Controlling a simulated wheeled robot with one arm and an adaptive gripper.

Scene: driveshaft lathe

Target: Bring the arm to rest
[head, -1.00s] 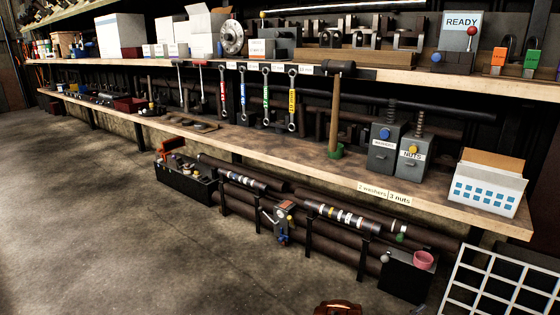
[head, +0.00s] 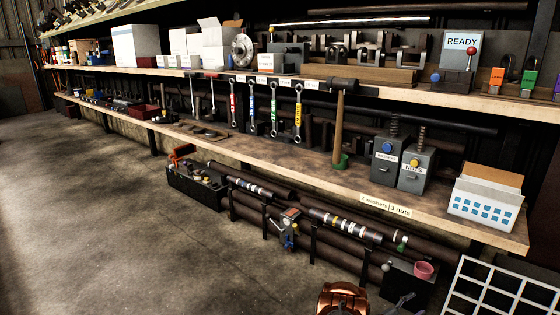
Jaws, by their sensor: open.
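A copper-coloured part of my arm (head: 341,299) shows at the bottom edge of the head view, cut off by the frame. To its right, low in front of the black box on the bottom level, a small dark shape shows that looks like my gripper (head: 405,302). Only a part of it is in view, and it is open. I see nothing held in it.
Dark shafts (head: 330,243) lie below. A white grid (head: 505,290) stands at lower right. The floor (head: 110,220) at left is clear.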

